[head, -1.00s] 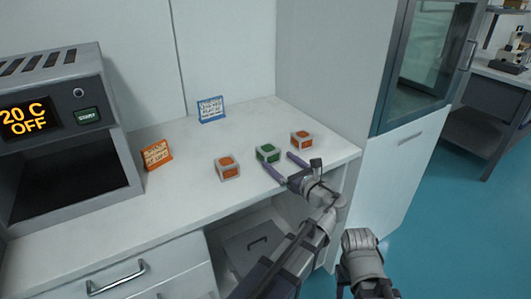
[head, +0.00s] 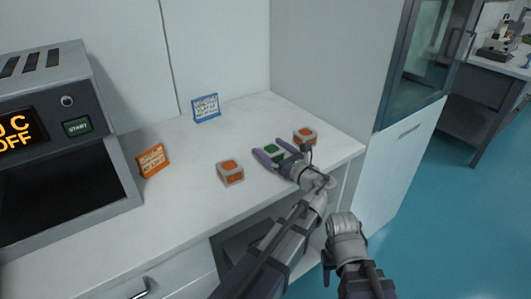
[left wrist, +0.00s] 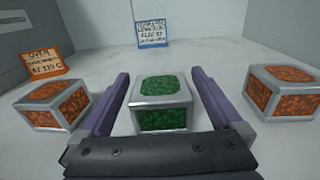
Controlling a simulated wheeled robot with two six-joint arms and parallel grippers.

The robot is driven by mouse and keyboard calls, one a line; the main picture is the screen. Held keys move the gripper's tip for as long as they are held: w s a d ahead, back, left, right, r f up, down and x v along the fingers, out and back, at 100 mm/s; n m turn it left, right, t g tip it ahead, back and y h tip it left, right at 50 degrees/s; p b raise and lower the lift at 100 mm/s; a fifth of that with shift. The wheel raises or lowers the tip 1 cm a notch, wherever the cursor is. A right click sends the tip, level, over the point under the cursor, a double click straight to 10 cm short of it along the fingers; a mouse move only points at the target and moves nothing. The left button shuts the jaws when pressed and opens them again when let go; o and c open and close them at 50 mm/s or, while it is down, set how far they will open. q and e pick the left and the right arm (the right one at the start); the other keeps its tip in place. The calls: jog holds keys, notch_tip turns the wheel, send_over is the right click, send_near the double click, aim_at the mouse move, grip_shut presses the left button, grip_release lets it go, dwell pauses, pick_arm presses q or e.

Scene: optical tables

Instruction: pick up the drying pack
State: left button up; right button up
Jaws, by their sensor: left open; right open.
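A green-filled pack (head: 273,151) lies between the fingers of my left gripper (head: 268,147). In the left wrist view the green pack (left wrist: 160,103) sits between the two purple fingers (left wrist: 160,73), with a gap on each side. My left gripper is open and holds nothing. An orange-filled pack (head: 230,172) stands to the left, and another orange-filled pack (head: 305,136) to the right. They also show in the left wrist view at left (left wrist: 54,104) and right (left wrist: 283,92). My right gripper's fingers are not seen.
An orange sign (head: 152,160) and a blue sign (head: 206,107) stand on the bench (head: 195,150). An oven (head: 70,150) with a display reading OFF is at left. A tall cabinet side (head: 320,65) bounds the right. The bench between the signs is clear.

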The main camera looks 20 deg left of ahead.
aim_at(271, 149)
pick_arm(q)
jog(key=shift+s+d, duration=0.1)
jog(key=shift+d, duration=0.05)
jog(key=c, duration=1.4)
jog(key=shift+r, duration=0.15)
notch_tip(271, 149, up, 10)
jog(key=p, duration=1)
